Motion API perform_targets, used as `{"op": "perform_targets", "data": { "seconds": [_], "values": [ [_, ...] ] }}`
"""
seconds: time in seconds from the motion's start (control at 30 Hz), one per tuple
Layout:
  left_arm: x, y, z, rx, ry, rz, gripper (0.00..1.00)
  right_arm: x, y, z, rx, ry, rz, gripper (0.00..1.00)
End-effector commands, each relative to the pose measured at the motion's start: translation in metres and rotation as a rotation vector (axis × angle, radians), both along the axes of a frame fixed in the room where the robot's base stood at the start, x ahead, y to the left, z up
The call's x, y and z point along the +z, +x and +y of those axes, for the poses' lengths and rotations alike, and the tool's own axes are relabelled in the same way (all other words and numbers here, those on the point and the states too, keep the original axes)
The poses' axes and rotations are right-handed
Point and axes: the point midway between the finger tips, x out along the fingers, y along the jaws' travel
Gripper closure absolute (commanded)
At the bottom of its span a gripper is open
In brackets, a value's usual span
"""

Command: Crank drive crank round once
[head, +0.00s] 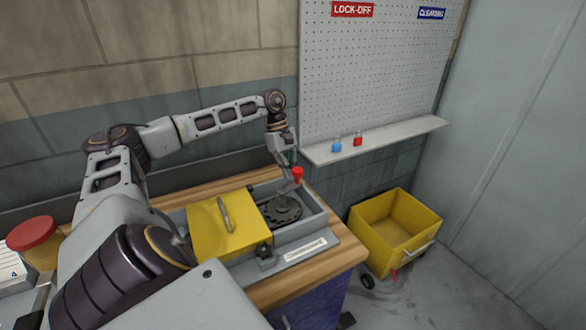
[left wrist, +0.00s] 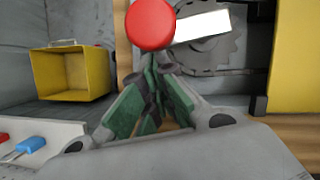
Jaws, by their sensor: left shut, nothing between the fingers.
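The drive crank has a red knob (head: 297,174) on a light crank arm above a dark toothed wheel (head: 281,211), inside a grey housing on the wooden bench. In the left wrist view the red knob (left wrist: 150,24), the pale crank arm (left wrist: 203,27) and part of the toothed wheel (left wrist: 215,55) show just beyond the fingertips. My left gripper (head: 293,158) is at the knob, coming from above and behind. Its green-padded fingers (left wrist: 153,72) are shut together with nothing between them. I cannot tell whether they touch the knob. My right gripper is not in view.
A yellow cover (head: 222,226) with a handle lies over the housing's left part. A shelf (head: 376,142) holds a blue padlock (head: 337,145) and a red padlock (head: 358,140). A yellow bin (head: 392,238) stands on the floor at right. A red-lidded tub (head: 31,234) stands at left.

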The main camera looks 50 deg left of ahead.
Motion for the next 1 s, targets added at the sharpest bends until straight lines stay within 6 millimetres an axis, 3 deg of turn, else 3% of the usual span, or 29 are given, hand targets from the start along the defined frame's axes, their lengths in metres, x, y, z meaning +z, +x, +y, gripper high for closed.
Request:
{"op": "perform_targets", "data": {
  "seconds": [0.47,1.0],
  "values": [
    [0.000,0.011,-0.030,-0.001,-0.001,-0.001,1.00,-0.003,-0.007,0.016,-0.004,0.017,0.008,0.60],
    [0.001,0.012,-0.048,0.002,-0.001,-0.001,1.00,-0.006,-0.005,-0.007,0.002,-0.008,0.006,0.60]
  ]
}}
